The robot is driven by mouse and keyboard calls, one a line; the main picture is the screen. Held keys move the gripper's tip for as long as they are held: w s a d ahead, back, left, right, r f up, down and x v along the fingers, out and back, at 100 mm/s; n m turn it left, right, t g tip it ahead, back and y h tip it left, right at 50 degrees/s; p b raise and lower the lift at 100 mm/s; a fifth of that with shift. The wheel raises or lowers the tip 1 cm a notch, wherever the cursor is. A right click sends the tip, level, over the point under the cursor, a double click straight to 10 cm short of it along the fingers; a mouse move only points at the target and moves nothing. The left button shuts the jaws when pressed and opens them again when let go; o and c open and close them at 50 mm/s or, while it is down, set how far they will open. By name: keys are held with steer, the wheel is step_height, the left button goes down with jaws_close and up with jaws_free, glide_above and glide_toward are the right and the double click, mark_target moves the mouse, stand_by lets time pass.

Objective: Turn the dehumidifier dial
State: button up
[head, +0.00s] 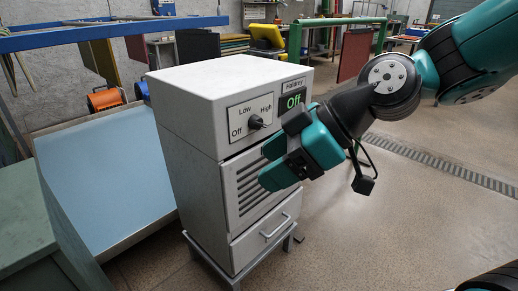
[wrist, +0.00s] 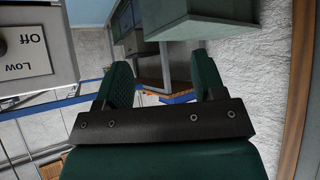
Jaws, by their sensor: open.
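The dehumidifier (head: 184,113) is a pale grey box standing upright on a low metal frame. Its dark round dial (head: 256,122) sits on a white plate marked Off, Low and High. A small display (head: 292,101) to the right of the dial reads "Off" in green. My gripper (head: 266,165) is open and empty, in front of the vented front, just below and right of the dial and apart from it. In the wrist view the fingers (wrist: 162,78) are spread with nothing between them. The dial (wrist: 3,47) shows only partly at the left edge there, beside the upside-down labels.
A drawer with a handle (head: 275,226) is at the dehumidifier's base. A light blue panel (head: 105,175) and a green cabinet (head: 25,215) stand to the left. Open concrete floor (head: 400,220) lies to the right, with a drain grate (head: 440,163).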

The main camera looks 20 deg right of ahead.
steer(key=w+d+f+n+t+y+b, duration=0.2)
steer(key=w+d+f+n+t+b, duration=0.1)
steer(key=w+d+f+t+b, duration=0.45)
steer(key=n+t+h+b, duration=0.1)
steer(key=t+h+b, duration=0.1)
steer(key=t+b, duration=0.35)
glide_toward(261, 125)
steer(key=shift+g, duration=0.5)
steer(key=p+x, duration=0.1)
steer(key=x, duration=0.2)
steer(key=p+x, duration=0.2)
steer(key=x, duration=0.2)
steer(key=p+x, duration=0.2)
steer(key=x, duration=0.1)
steer(key=shift+w+a+r, duration=0.1)
steer(key=shift+w+r, duration=0.15)
steer(key=shift+r, duration=0.15)
steer(key=c, duration=0.8)
